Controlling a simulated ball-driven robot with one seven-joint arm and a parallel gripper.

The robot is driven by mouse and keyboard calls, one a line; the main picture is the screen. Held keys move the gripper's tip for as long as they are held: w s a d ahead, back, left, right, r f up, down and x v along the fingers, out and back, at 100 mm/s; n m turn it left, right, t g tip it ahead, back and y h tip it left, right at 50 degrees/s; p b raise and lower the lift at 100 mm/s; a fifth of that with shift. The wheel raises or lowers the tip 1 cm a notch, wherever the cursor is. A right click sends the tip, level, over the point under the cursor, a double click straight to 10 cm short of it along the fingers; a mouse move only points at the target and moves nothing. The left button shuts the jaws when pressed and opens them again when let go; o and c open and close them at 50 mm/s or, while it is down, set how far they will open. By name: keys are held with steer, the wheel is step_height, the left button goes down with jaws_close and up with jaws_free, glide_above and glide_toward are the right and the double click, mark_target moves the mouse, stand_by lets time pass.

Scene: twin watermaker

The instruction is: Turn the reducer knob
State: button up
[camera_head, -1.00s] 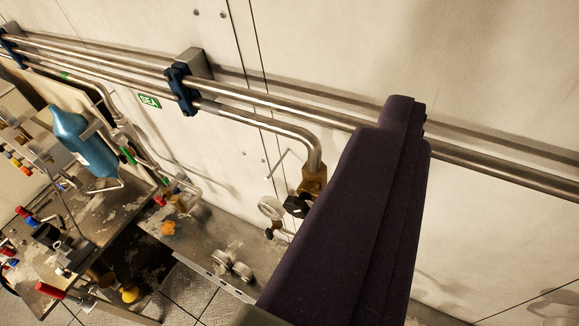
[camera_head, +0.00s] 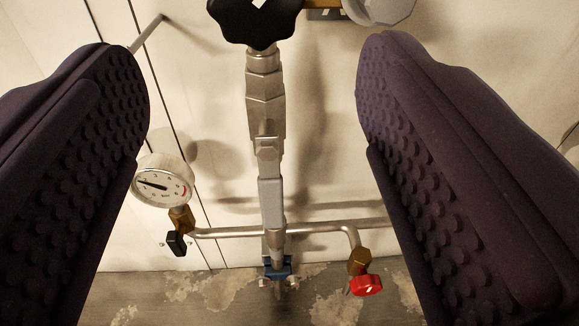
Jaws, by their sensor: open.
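The reducer knob, as I take it, is the black lobed knob (camera_head: 256,20) at the top of the view, cut off by the upper edge. It sits above a vertical line of steel fittings (camera_head: 266,110). My gripper (camera_head: 252,75) is open, with one dark ribbed finger on each side of the fittings. The knob lies between the two fingers in the picture, and neither finger touches it. Nothing is held.
A round pressure gauge (camera_head: 164,180) stands beside the left finger, with a small black knob (camera_head: 177,243) below it. A horizontal pipe (camera_head: 310,228) leads to a red knob (camera_head: 366,285) at lower right. Another round grey part (camera_head: 378,8) is at top right.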

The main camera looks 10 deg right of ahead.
mark_target(256, 15)
steer(key=w+p, duration=0.1)
steer(key=w, duration=0.6)
steer(key=shift+w+d+p, duration=0.15)
steer(key=shift+w+p, duration=0.1)
steer(key=shift+p, duration=0.15)
steer(key=c, duration=1)
steer(key=shift+c, duration=0.2)
steer(key=shift+b, duration=0.55)
